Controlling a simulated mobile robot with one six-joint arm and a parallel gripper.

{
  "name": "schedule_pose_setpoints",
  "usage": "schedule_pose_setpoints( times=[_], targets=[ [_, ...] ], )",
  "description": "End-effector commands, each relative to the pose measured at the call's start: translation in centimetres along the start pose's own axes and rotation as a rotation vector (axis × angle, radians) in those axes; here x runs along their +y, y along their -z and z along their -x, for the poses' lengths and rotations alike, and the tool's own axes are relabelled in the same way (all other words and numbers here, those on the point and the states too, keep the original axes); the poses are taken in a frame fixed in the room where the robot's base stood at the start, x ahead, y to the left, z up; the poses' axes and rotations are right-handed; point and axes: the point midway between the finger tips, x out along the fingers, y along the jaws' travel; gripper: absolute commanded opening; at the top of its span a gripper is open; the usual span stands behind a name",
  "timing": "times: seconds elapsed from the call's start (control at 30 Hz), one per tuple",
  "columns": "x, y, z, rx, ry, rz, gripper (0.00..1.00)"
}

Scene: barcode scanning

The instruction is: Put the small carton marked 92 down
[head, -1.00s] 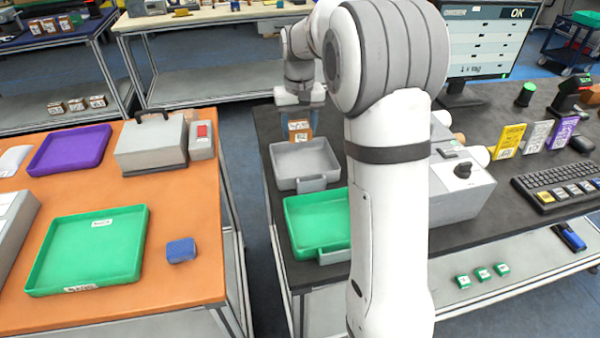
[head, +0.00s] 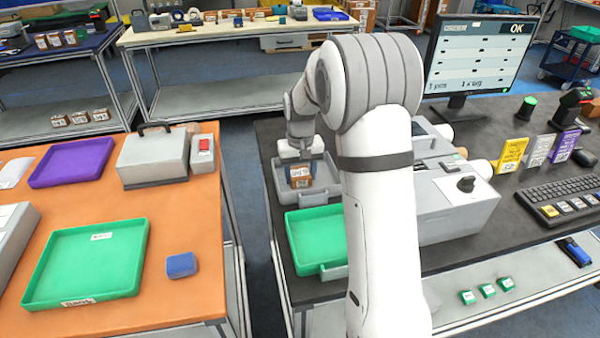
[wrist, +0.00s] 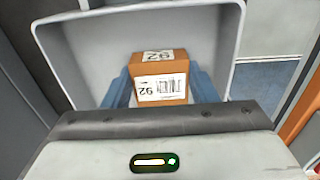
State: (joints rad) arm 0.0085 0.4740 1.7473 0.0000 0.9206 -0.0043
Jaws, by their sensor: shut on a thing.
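The small carton marked 92 (wrist: 161,78) is brown with white labels showing 92 and a barcode. My gripper (wrist: 160,90) is shut on it, with a blue finger on each side. In the head view the carton (head: 300,177) hangs below my gripper (head: 298,160), over or inside the grey tray (head: 280,192) on the dark table. In the wrist view the grey tray (wrist: 70,40) surrounds the carton. Whether the carton's underside touches the tray floor is hidden.
A green tray (head: 318,236) stands just in front of the grey tray. A grey machine (head: 455,205) stands to the right. The orange table (head: 170,225) at left holds green and purple trays and a blue block (head: 181,265). A monitor (head: 478,60) stands behind.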

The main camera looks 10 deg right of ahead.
Motion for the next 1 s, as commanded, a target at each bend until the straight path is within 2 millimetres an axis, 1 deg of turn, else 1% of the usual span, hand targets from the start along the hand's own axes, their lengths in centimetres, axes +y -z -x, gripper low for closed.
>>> schedule_pose_setpoints(
  times=[0.23, 0.27, 0.5, 0.77, 0.87, 1.0],
  targets=[
    [0.0, 0.0, -0.4, 0.001, 0.0, 0.001, 0.26],
    [0.0, 0.0, -0.3, 0.001, 0.0, 0.001, 0.55],
    [-0.1, 0.0, -0.3, 0.001, 0.0, 0.001, 0.74],
    [-0.1, 0.0, -0.1, 0.001, 0.0, 0.002, 0.74],
    [-0.1, 0.1, 0.7, 0.003, 0.0, 0.002, 0.74],
    [-0.1, 0.1, 3.1, 0.006, 0.0, 0.002, 0.74]
  ],
)
